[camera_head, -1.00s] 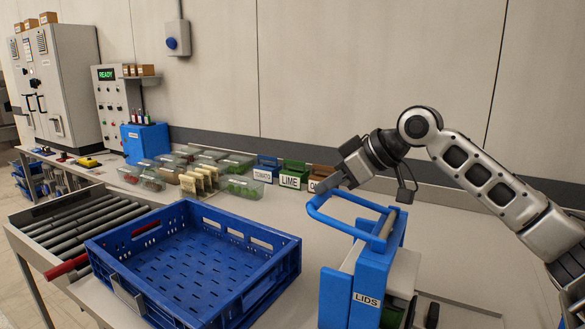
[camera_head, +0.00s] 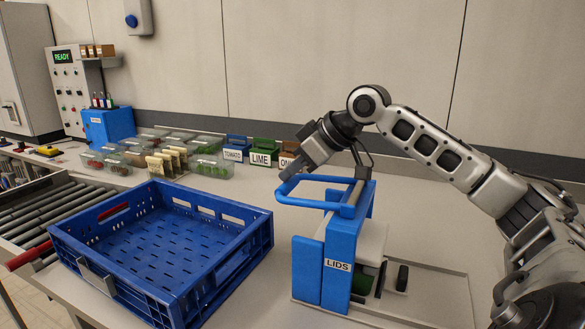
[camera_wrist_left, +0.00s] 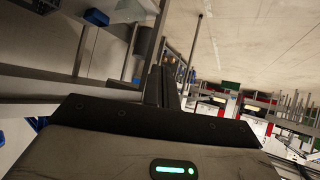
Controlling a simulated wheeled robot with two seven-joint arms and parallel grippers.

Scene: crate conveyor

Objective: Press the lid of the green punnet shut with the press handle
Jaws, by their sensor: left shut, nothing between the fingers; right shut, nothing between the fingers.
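The press (camera_head: 341,255) is a blue frame labelled LIDS, standing on the bench in the head view. Its blue loop handle (camera_head: 308,203) is raised and sticks out to the left at the top. My right gripper (camera_head: 288,181) is shut and empty, pointing down at the far-left part of the handle; I cannot tell whether it touches. A dark green piece, probably the green punnet (camera_head: 363,284), shows low inside the press, mostly hidden by the frame; its lid cannot be made out. My left gripper (camera_wrist_left: 166,82) is shut and empty in the left wrist view, away from the press.
A large empty blue crate (camera_head: 170,302) stands left of the press, beside the roller conveyor (camera_head: 42,212). Filled clear punnets (camera_head: 210,168) and labelled bins (camera_head: 262,158) line the back. The bench between crate and press is clear.

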